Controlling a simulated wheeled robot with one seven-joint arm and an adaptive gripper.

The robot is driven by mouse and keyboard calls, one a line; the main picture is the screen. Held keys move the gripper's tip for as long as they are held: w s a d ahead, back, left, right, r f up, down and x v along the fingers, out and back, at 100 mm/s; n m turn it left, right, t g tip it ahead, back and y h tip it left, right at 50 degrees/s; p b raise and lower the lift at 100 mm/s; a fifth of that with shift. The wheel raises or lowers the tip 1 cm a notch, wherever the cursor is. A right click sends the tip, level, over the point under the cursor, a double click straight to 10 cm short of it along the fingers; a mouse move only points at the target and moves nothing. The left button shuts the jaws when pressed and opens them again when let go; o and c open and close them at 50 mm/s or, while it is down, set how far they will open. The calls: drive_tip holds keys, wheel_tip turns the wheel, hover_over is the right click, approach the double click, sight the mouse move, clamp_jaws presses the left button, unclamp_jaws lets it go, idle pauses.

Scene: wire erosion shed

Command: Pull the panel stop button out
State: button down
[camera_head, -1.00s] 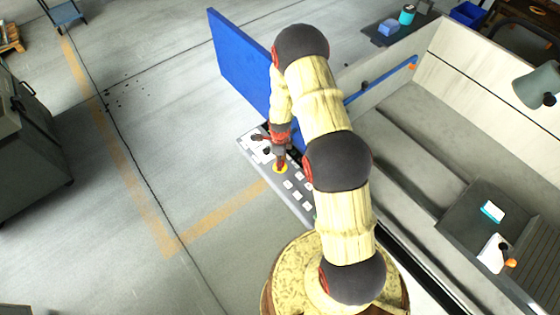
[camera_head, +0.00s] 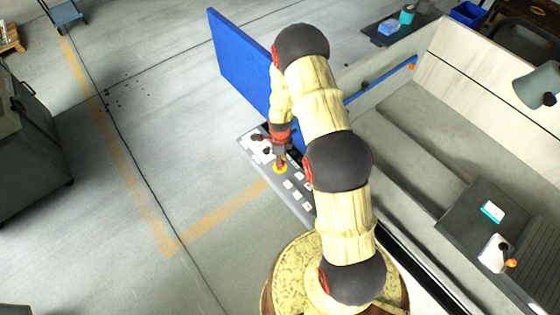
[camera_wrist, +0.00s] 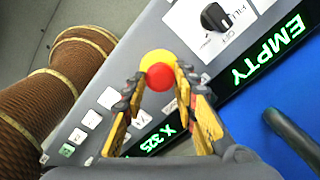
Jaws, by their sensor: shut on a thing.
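The red stop button (camera_wrist: 160,76) sits on a round yellow base (camera_wrist: 158,60) on the grey control panel (camera_wrist: 110,70), in the wrist view. In the head view the yellow base (camera_head: 280,169) shows on the panel (camera_head: 246,143), with the red cap mostly hidden by my gripper. My gripper (camera_wrist: 160,82) points at the panel, its two fingers on either side of the red cap. It is shut on the stop button. The exact contact on the sides of the cap is partly hidden by the fingertips.
A black rotary knob (camera_wrist: 214,17) is on a white plate near the button. A green-lit display (camera_wrist: 270,50) reads EMPTY. Several white square keys (camera_wrist: 91,118) lie beside the fingers. Open floor lies to the left.

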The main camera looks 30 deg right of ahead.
drive_tip(key=shift+w+r, duration=0.1)
drive_tip(key=shift+r, duration=0.5)
drive_tip(key=c, duration=1.4)
unclamp_jaws()
drive_tip(key=shift+r, duration=0.1)
wheel_tip(320, 180, up, 12)
drive_tip(key=shift+f, duration=0.1)
drive_tip(key=shift+f, duration=0.1)
